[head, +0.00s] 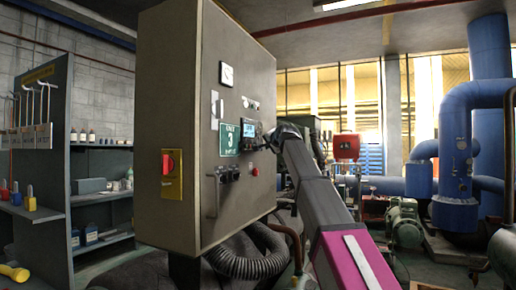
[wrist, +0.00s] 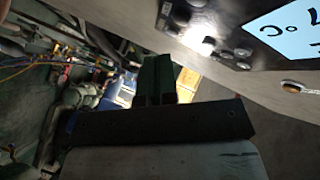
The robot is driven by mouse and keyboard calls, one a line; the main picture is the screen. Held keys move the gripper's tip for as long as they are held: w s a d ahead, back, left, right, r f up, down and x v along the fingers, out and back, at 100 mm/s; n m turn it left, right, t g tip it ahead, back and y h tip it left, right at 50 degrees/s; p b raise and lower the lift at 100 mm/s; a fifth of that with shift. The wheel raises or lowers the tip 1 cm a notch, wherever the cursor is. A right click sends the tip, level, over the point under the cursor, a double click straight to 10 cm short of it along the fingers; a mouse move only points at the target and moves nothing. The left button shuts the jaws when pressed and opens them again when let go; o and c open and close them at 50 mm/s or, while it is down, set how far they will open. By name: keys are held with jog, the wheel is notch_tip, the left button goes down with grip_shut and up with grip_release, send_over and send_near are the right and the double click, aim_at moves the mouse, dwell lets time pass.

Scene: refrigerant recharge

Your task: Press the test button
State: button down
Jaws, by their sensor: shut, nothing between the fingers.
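The grey control cabinet (head: 225,100) stands in the middle of the head view. A small lit display unit (head: 250,131) is on its front panel. In the wrist view the lit display (wrist: 285,32) shows at the top right, with a row of small dark buttons (wrist: 226,55) along its edge. I cannot read a label marking the test button. My gripper (wrist: 155,75) is shut and empty, pointing up the picture, below and left of the buttons and apart from them. In the head view its end is near the display, mostly hidden by my arm.
The cabinet also carries a red rotary switch (head: 168,163), a green sign (head: 229,139), a gauge (head: 227,74) and a red button (head: 255,172). A corrugated hose (head: 250,265) hangs below. Shelves (head: 100,195) stand left; blue pipes (head: 458,150) and a green pump (head: 404,224) stand right.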

jog(key=shift+w+a, duration=0.2)
jog(key=shift+a, duration=0.4)
jog(key=shift+a, duration=0.1)
dwell(1.6)
jog(key=shift+w+a, duration=0.15)
jog(key=shift+a, duration=0.15)
jog(key=shift+w+a, duration=0.1)
jog(key=shift+a, duration=0.2)
dwell(0.8)
jog(key=shift+d, duration=0.1)
jog(key=shift+s+d, duration=0.25)
jog(key=shift+d, duration=0.4)
jog(key=d, duration=0.1)
jog(key=s+d, duration=0.1)
jog(key=d, duration=0.2)
jog(key=shift+s+d, duration=0.3)
jog(key=shift+s, duration=0.05)
dwell(0.3)
